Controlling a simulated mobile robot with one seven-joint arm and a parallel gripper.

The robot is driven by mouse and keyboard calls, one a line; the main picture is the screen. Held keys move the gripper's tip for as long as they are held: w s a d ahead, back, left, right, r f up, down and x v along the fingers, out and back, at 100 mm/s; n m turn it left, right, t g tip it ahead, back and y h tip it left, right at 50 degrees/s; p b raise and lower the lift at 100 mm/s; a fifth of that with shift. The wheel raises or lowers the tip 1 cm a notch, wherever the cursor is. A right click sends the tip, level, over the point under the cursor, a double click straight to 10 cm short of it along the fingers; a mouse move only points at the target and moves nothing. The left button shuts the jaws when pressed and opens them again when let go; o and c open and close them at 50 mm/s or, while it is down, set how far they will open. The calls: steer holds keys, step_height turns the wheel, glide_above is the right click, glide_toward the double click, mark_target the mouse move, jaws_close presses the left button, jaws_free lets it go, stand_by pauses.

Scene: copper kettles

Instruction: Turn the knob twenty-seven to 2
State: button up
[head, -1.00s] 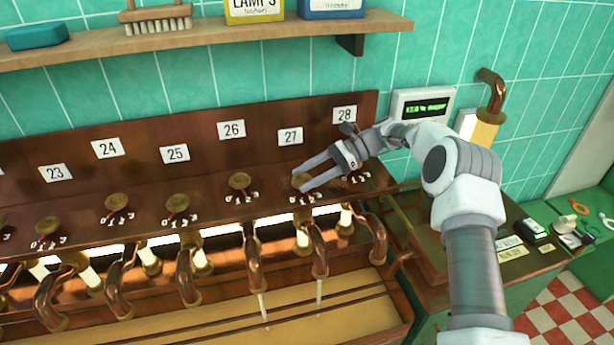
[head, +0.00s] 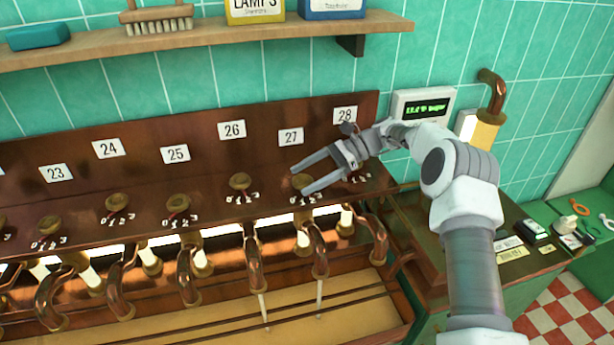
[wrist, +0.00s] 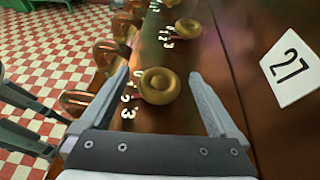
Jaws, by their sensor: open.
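The brass knob twenty-seven (head: 302,181) sits below the white 27 label (head: 290,137) on the copper-brown panel. My gripper (head: 298,182) is open, with one finger on each side of this knob. In the wrist view the knob (wrist: 160,86) stands between the fingers, with a visible gap on each side. White scale digits (wrist: 126,100) lie to its left, and a small reddish mark shows near the 2, though its exact setting is hard to read. In the head view a finger partly hides the knob.
Knob 26 (head: 240,181) stands to the left, in a row with more knobs. Curved copper spouts (head: 318,255) hang below, and two show thin pale streams. A shelf (head: 210,42) runs above. A small green-lit display (head: 424,106) is on the wall at the right.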

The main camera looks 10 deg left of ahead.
steer(key=shift+b+v, duration=0.6)
steer(key=shift+v, duration=3.1)
steer(key=shift+w, duration=0.1)
steer(key=shift+r, duration=0.1)
steer(key=shift+r, duration=0.35)
steer(key=s+d+r+n+t+h, duration=0.3)
steer(key=s+r+h, duration=0.1)
steer(key=s+r, duration=0.3)
steer(key=s+d+r+n+t+h, duration=0.3)
steer(key=s+r, duration=0.4)
steer(key=s+d+f+n+t+h, duration=0.1)
steer(key=s+d+n+t+h, duration=0.1)
steer(key=s+d, duration=0.5)
steer(key=s+d+f+n+t+h, duration=0.2)
steer(key=s+d+n+t, duration=0.2)
steer(key=s, duration=1.1)
steer(key=d, duration=0.3)
steer(key=shift+d+h, duration=0.2)
steer(key=shift+h, duration=0.2)
